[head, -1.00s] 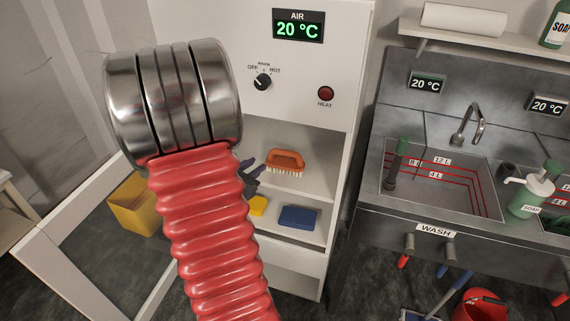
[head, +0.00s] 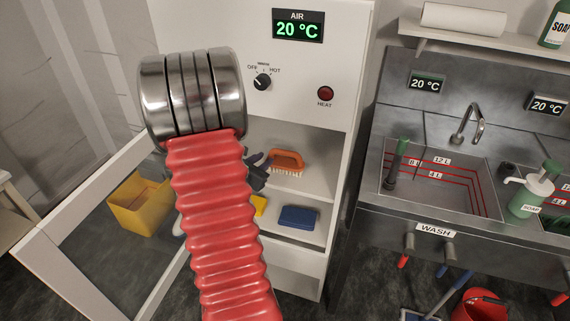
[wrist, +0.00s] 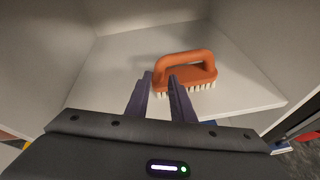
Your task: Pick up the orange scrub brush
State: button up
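The orange scrub brush (head: 287,157) with pale bristles stands bristles-down on the cabinet's upper shelf (head: 312,183). In the wrist view the brush (wrist: 190,72) lies just beyond my fingertips, a little to the right. My gripper (wrist: 160,77) is open, with a gap between its two dark fingers. The left end of the brush shows between and behind the tips, and the right finger overlaps its body. I cannot tell whether they touch. In the head view my gripper (head: 266,160) is at the brush's left, partly hidden by my red arm.
A blue sponge (head: 298,217) and a yellow item (head: 260,206) lie on the shelf below. The cabinet's glass door (head: 100,235) stands open at left, with a yellow bin (head: 141,207) behind it. Cabinet walls enclose the shelf. A sink (head: 440,180) is at right.

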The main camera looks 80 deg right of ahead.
aim_at(270, 156)
jog(key=shift+x, duration=2.2)
jog(key=shift+w, duration=0.15)
jog(key=shift+c, duration=0.4)
grip_shut()
